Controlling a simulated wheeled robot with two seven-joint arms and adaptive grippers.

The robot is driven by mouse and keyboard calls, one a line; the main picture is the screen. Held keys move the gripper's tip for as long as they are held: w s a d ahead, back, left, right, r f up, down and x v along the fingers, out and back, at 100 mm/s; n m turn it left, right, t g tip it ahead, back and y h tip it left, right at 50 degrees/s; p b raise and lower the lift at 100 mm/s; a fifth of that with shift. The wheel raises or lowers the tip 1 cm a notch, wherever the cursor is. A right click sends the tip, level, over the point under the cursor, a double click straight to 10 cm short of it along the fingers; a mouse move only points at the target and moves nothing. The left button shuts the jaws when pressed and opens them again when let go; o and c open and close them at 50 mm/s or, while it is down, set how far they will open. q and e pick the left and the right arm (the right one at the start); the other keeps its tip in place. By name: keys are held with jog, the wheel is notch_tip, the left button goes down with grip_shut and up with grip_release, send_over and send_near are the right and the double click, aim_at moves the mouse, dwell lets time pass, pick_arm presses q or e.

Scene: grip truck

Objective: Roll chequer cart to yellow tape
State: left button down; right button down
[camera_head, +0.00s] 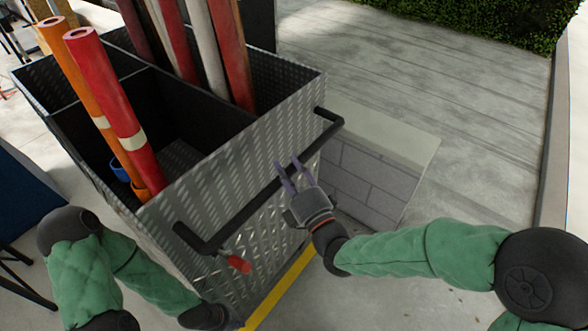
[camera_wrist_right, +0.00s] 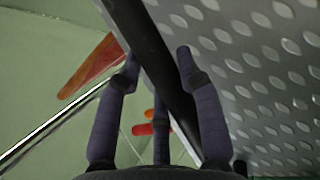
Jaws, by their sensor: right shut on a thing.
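The chequer cart (camera_head: 230,185) is a grey diamond-plate bin with a black push handle (camera_head: 252,205) on its near side. My right gripper (camera_head: 288,180) is on the handle's bar, past its middle toward the right end. In the right wrist view the bar (camera_wrist_right: 150,50) runs between the fingers (camera_wrist_right: 158,62), which are shut on it. Yellow tape (camera_head: 283,288) lies on the floor along the cart's lower right edge; the cart hides part of it. My left gripper (camera_head: 228,320) is low at the bottom edge, mostly cut off, and its fingers cannot be made out.
Red and orange tubes (camera_head: 112,105) stand in the cart, with several more rolls at its back. A small red-tipped lever (camera_head: 238,263) sits below the handle. A pale panel (camera_head: 375,165) is right of the cart. Open paving (camera_head: 440,100) lies beyond, edged by a hedge (camera_head: 480,20).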

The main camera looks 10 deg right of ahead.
pick_arm(q)
jog(key=shift+s+d+f, duration=0.1)
jog(key=shift+s+d, duration=0.1)
jog(key=shift+d, duration=0.15)
pick_arm(e)
jog(key=shift+s+d+f, duration=0.15)
jog(key=shift+s+f, duration=0.05)
jog(key=shift+s, duration=0.1)
jog(key=c, duration=0.8)
grip_release()
jog(key=shift+r, duration=0.1)
jog(key=v, duration=1.2)
